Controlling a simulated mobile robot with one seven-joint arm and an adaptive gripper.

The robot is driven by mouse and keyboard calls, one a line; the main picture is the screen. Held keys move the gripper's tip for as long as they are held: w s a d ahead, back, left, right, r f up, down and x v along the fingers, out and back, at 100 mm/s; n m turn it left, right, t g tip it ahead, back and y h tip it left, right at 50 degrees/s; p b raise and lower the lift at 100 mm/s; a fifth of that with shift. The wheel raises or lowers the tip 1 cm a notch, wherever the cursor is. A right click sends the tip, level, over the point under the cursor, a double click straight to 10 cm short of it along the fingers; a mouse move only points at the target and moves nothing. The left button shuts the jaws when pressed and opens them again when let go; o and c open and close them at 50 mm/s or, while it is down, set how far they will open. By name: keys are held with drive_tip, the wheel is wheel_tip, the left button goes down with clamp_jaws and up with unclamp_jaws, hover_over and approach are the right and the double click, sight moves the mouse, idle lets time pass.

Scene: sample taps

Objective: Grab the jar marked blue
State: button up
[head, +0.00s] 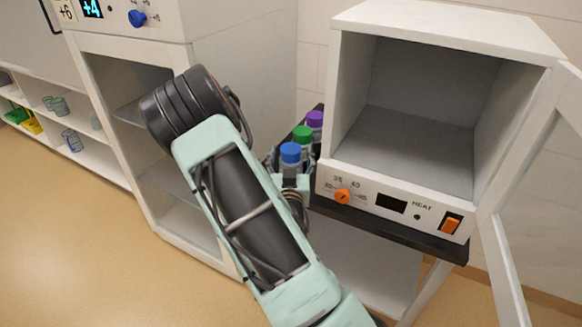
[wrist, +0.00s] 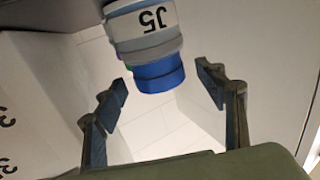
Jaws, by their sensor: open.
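The blue-capped jar (head: 290,153) stands in front of a green-capped jar (head: 302,134) and a purple-capped jar (head: 315,118), in a row on the dark shelf left of the heater box. In the wrist view the blue-capped jar (wrist: 146,32) appears upside down with a label reading J5. My gripper (wrist: 162,80) is open, one finger on each side of the blue cap, with visible gaps and no contact seen. In the wrist view the other jars are almost wholly hidden behind the blue-capped one.
The white heater box (head: 440,200) stands right of the jars with its door (head: 545,170) open and its inside empty. A tall white cabinet (head: 110,130) stands to the left. Low shelves (head: 70,160) with glassware are at the far left. The floor at front left is clear.

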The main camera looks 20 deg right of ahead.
drive_tip(key=shift+x, duration=1.2)
drive_tip(key=c, duration=1.7)
clamp_jaws()
drive_tip(key=shift+r, duration=0.1)
drive_tip(key=shift+r, duration=0.4)
wheel_tip(320, 180, up, 2)
drive_tip(key=shift+r, duration=0.1)
drive_tip(key=s+r+p, duration=0.7)
drive_tip(key=shift+s+a+r, duration=0.25)
drive_tip(key=shift+s+a, duration=0.05)
drive_tip(key=shift+a, duration=0.1)
